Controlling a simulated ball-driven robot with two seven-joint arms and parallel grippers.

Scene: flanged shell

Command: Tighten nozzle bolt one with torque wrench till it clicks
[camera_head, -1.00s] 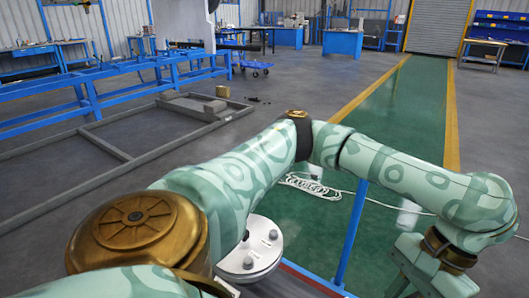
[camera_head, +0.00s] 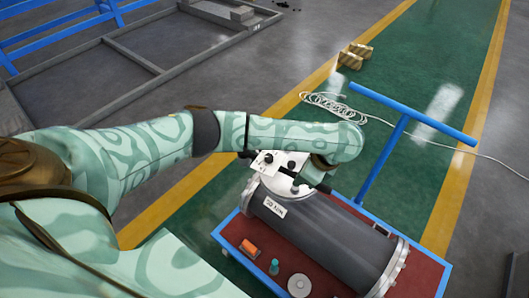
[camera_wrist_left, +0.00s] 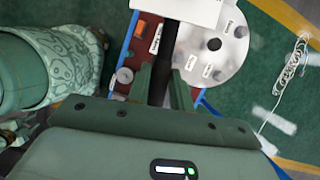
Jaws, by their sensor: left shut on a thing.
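The flanged shell (camera_head: 325,238) is a dark grey cylinder with pale metal flanges, lying on a red-topped cart. My left gripper (camera_wrist_left: 162,80) has its green fingers on both sides of a dark bar (camera_wrist_left: 163,62), which looks like the torque wrench's handle. In the head view the gripper hangs over the shell's far-left end, mostly hidden by my wrist. A pale round flange (camera_wrist_left: 212,48) with a dark centre and small labels shows beside the bar in the wrist view. The labels are too small to read, so I cannot tell which bolt is number one. My right gripper is out of view.
The blue-edged cart (camera_head: 437,281) carries an orange item (camera_head: 249,249), a teal bottle (camera_head: 274,267) and a pale disc (camera_head: 299,285). Its blue T-shaped handle (camera_head: 385,155) rises behind the shell. A coiled white cable (camera_head: 330,105) and tan blocks (camera_head: 355,56) lie on the green floor.

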